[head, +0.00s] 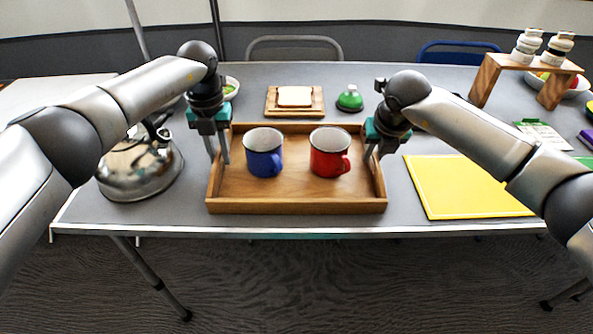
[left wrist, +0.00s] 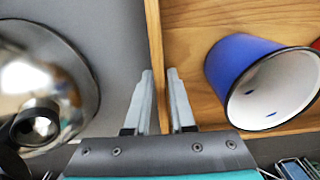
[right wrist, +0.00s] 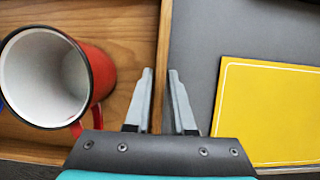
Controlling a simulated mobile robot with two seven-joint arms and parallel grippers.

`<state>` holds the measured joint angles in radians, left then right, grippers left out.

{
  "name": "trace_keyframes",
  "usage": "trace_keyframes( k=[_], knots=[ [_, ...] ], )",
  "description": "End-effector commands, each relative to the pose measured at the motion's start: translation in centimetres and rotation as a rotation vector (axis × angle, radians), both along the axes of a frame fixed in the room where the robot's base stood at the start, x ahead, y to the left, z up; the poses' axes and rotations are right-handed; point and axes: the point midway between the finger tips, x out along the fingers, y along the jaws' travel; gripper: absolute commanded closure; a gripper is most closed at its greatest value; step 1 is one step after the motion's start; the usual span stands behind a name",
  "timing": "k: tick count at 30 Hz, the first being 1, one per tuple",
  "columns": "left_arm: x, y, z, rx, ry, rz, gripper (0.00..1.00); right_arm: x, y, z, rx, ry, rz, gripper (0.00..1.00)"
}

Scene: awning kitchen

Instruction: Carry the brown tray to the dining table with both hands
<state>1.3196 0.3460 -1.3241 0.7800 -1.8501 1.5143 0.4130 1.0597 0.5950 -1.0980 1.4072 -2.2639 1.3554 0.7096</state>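The brown tray (head: 296,206) rests flat on a grey table, with a blue mug (head: 263,154) and a red mug (head: 329,153) upright in it.
A metal kettle (head: 140,170) stands close left of the tray, and a yellow mat (head: 465,187) lies to its right. A wooden stand (head: 486,83) is at the back right. Chairs stand behind the table.

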Motion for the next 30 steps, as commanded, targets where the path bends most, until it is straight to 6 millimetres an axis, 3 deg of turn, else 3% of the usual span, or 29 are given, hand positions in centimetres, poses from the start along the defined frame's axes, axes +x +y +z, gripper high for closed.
trace_keyframes(
  k=[5,16,30],
  knots=[
    [0.0,0.0,0.1,0.0,-0.001,0.0,0.56,0.0,0.0,0.1,0.0,-0.001,0.0,0.56],
    [0.1,0.0,1.1,-0.001,-0.003,0.0,0.56,0.0,0.0,0.1,0.001,-0.001,0.0,0.56],
    [0.1,0.0,10.2,-0.001,-0.004,0.0,0.56,0.0,0.0,0.1,0.001,-0.001,0.0,0.56]
  ],
)
